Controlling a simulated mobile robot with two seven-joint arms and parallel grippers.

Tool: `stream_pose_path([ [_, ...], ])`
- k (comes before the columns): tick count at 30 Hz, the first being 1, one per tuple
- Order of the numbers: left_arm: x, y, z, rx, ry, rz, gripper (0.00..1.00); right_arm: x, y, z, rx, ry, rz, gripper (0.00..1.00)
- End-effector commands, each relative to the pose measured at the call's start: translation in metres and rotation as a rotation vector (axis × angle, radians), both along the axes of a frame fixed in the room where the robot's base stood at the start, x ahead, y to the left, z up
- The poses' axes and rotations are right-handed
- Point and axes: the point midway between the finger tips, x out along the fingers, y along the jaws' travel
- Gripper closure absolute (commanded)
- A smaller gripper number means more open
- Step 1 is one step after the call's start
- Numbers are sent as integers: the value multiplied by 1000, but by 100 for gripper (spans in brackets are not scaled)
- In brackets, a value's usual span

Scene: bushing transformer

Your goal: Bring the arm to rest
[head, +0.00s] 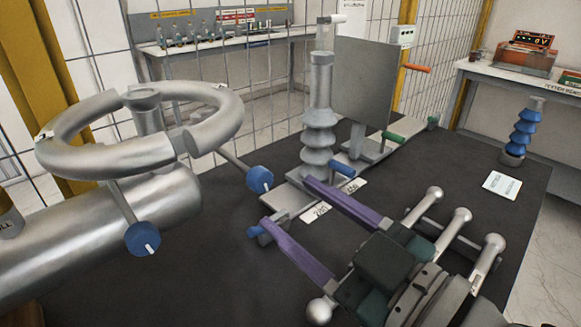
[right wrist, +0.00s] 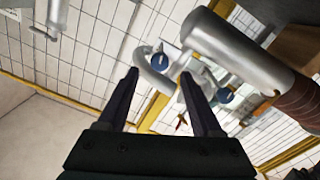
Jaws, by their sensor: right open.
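My right gripper (head: 290,203) comes in from the lower right of the head view, over the dark table. Its two purple fingers are spread apart with nothing between them. In the right wrist view the same open fingers (right wrist: 158,73) show against a tiled wall, again with an empty gap. In the head view the fingertips overlap the base of the grey ribbed bushing (head: 318,140); whether they touch it I cannot tell. My left gripper is in neither view.
A silver ring (head: 215,130) with blue knobs (head: 142,238) stands above a large metal cylinder (head: 100,225) at left. A grey upright plate (head: 362,90) stands behind the bushing. A blue ribbed bushing (head: 522,130) and a white card (head: 502,185) are at right. The front table (head: 220,285) is clear.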

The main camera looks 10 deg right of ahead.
Motion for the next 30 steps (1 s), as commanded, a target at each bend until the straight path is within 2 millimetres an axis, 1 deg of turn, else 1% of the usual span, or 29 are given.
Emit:
stream_pose_path([
  [1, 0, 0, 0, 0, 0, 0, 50, -7, -5, -1, -1, 2, 0, 34],
  [6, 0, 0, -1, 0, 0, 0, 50, -18, -12, 0, 1, -1, 0, 34],
  [16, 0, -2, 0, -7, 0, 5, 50, -19, -13, 0, 1, 1, -2, 34],
  [19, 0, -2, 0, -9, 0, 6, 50, -18, -15, -2, -4, 37, -28, 34],
  [22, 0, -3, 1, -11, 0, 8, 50, -18, -23, -9, -17, 138, -100, 34],
  [25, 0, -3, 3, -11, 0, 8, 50, -23, -40, -21, -38, 305, -207, 34],
  [28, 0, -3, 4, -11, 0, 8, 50, -42, -62, -34, -66, 507, -321, 34],
  [30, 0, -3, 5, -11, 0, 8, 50, -62, -77, -43, -84, 651, -390, 34],
])
